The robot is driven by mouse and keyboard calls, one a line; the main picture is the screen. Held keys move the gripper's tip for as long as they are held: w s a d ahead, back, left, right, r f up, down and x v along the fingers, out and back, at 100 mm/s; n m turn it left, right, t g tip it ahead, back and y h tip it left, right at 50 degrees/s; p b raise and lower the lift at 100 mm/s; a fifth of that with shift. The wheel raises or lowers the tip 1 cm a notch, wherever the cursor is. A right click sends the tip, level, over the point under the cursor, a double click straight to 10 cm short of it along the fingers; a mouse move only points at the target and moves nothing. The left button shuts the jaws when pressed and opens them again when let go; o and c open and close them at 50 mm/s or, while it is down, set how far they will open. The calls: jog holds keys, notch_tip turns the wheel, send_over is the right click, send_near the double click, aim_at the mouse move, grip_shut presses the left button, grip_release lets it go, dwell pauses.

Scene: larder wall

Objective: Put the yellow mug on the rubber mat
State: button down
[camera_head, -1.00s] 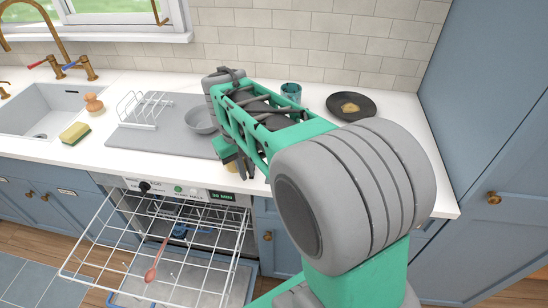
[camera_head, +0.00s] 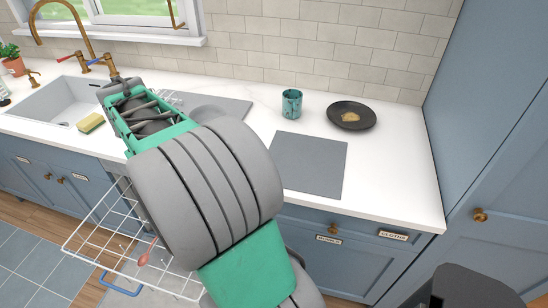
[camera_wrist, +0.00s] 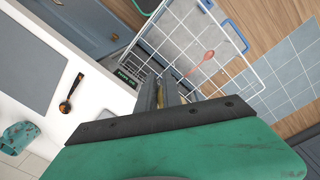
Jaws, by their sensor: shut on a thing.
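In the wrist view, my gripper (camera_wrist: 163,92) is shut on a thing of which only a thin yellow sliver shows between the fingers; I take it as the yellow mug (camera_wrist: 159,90). It is held over the front of the open dishwasher. In the head view my arm hides the gripper and the mug. The grey square rubber mat (camera_head: 308,163) lies bare on the white counter, right of my arm. It also shows at the upper left of the wrist view (camera_wrist: 35,60), apart from the gripper.
A teal mug (camera_head: 291,104) and a dark plate (camera_head: 351,115) with food stand behind the mat. A spoon (camera_wrist: 70,95) lies on the counter. A grey drying mat (camera_head: 235,110) lies left. The dishwasher's wire rack (camera_head: 100,235) is pulled out below. The counter's right end is clear.

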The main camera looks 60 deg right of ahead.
jog(key=s+d+r+m+p, duration=0.1)
jog(key=s+d+r+m, duration=0.3)
jog(key=s+d, duration=0.6)
jog(key=s+d+r+m+p, duration=0.1)
jog(key=s+d+r+m, duration=0.2)
jog(key=s+d+m, duration=0.65)
jog(key=s+d+f+n+p, duration=0.1)
jog(key=s+d+f, duration=0.2)
jog(key=s+d+f+p, duration=0.1)
jog(key=s+d+f, duration=0.1)
jog(key=s+f, duration=0.1)
jog(key=s+d+f+n+p, duration=0.1)
jog(key=s+d+f+p, duration=0.1)
jog(key=s, duration=0.3)
jog(key=shift+d+f+n+y, duration=0.35)
jog(key=shift+d+f+y, duration=0.05)
jog(key=shift+d+f, duration=0.45)
jog(key=f, duration=0.3)
jog(key=shift+s, duration=0.2)
jog(key=shift+f, duration=0.3)
